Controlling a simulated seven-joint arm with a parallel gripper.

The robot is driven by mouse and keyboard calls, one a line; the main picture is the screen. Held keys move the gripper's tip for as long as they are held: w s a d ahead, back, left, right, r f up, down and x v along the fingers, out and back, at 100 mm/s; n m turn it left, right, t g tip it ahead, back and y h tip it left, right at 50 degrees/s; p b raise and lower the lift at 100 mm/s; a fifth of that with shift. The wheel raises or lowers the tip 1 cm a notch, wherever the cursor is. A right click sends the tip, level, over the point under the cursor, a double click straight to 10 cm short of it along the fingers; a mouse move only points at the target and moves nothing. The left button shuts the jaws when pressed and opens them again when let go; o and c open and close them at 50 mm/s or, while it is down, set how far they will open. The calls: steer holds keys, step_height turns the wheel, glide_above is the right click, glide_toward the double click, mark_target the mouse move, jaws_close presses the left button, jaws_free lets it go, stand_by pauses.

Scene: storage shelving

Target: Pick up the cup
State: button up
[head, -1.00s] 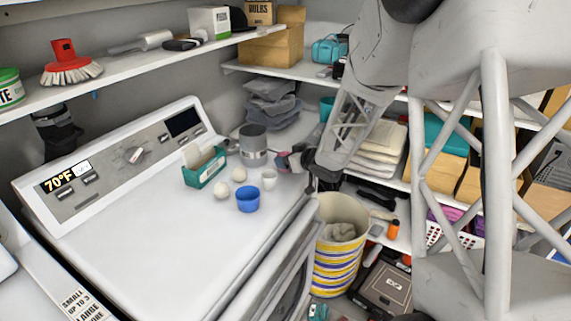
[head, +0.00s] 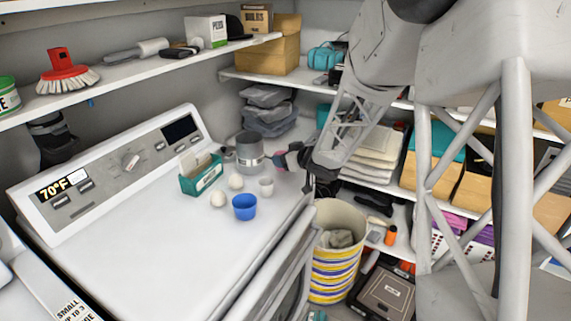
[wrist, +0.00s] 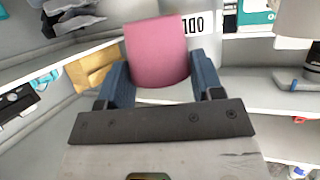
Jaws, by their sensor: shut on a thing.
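A pink cup (wrist: 157,50) fills the space between the two blue fingers of my gripper (wrist: 160,72) in the wrist view. The gripper is shut on it. The cup's lower part is hard to make out there. A blue cup (head: 244,208) and a small white cup (head: 266,188) stand on the appliance top, apart from the gripper.
The grey canister (head: 249,152), a green box (head: 202,178) and two whitish round objects (head: 236,181) stand close by on the appliance (head: 130,250). Shelves surround the corner. A striped basket (head: 333,270) stands on the floor. The appliance's front left top is clear.

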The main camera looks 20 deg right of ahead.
steer(key=s+a+r, duration=0.1)
steer(key=s+r, duration=0.1)
steer(key=s, duration=1.4)
steer(key=shift+a, duration=0.15)
steer(key=a+r+n+g+y, duration=0.2)
steer(key=a+n, duration=0.1)
steer(key=a, duration=0.3)
steer(key=w+a+r+n+g+y, duration=0.1)
steer(key=a+r+n+g+y, duration=0.1)
steer(key=a, duration=0.5)
steer(key=shift+w+r+n+g+y, duration=0.15)
steer(key=shift+r+n+g+y, duration=0.2)
steer(key=shift+n+y, duration=0.2)
steer(key=shift+a+f, duration=0.1)
steer(key=shift+f, duration=0.1)
steer(key=shift+f, duration=2.75)
